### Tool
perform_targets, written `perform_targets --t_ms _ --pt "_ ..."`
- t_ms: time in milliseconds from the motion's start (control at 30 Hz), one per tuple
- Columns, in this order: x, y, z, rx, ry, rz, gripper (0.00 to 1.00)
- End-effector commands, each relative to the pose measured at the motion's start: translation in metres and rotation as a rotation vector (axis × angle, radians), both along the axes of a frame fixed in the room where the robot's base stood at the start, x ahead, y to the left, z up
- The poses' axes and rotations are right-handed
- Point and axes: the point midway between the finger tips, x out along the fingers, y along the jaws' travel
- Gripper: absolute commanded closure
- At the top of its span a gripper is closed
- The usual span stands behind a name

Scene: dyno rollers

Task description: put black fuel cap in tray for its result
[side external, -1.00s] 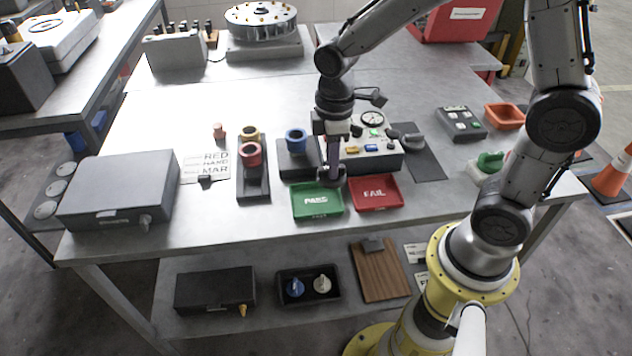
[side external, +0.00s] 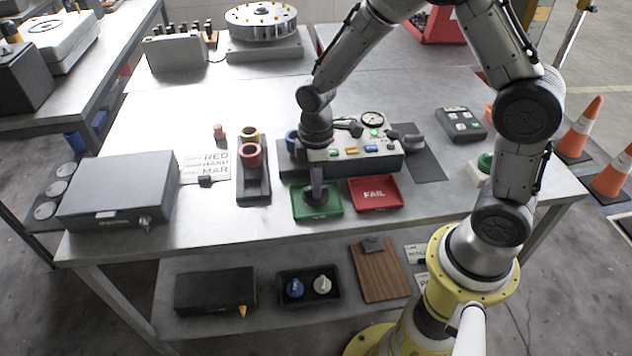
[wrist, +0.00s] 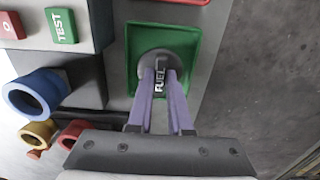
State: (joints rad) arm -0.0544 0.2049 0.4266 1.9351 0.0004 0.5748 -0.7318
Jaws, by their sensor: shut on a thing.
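The black fuel cap (side external: 316,197) is between my fingertips over the green tray (side external: 299,211). In the wrist view the cap (wrist: 146,66) looks dark grey, with "FUEL" lettering on its grip, and lies within the outline of the green tray (wrist: 197,68). My gripper (wrist: 160,80) is shut on the cap's grip; it also shows from the side (side external: 317,186). Whether the cap touches the tray floor cannot be told. The red tray marked FAIL (side external: 374,194) is empty, just right of the green one.
A tester box with buttons and a gauge (side external: 352,148) stands behind the trays. A rack with red and yellow rings (side external: 252,175) is to the left, and a blue ring (wrist: 38,92) sits beside the box. A grey case (side external: 118,188) is at far left.

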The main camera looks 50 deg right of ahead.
Motion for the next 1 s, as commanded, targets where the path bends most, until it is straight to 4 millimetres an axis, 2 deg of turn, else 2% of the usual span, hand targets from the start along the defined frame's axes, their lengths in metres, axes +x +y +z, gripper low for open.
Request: perform_targets --t_ms 100,133,267,300,667,767,1000 --pt "0.000 0.000 -0.003 0.000 0.000 0.000 1.00" --pt "0.000 0.000 -0.003 0.000 0.000 0.000 0.79" --pt "0.000 0.000 -0.003 0.000 0.000 0.000 0.55" --pt "0.000 0.000 -0.003 0.000 0.000 0.000 0.53" --pt "0.000 0.000 0.003 0.001 -0.002 0.000 0.53" --pt "0.001 0.000 0.015 0.000 -0.004 0.000 0.53" --pt "0.002 0.000 0.064 0.000 -0.007 0.000 0.53"
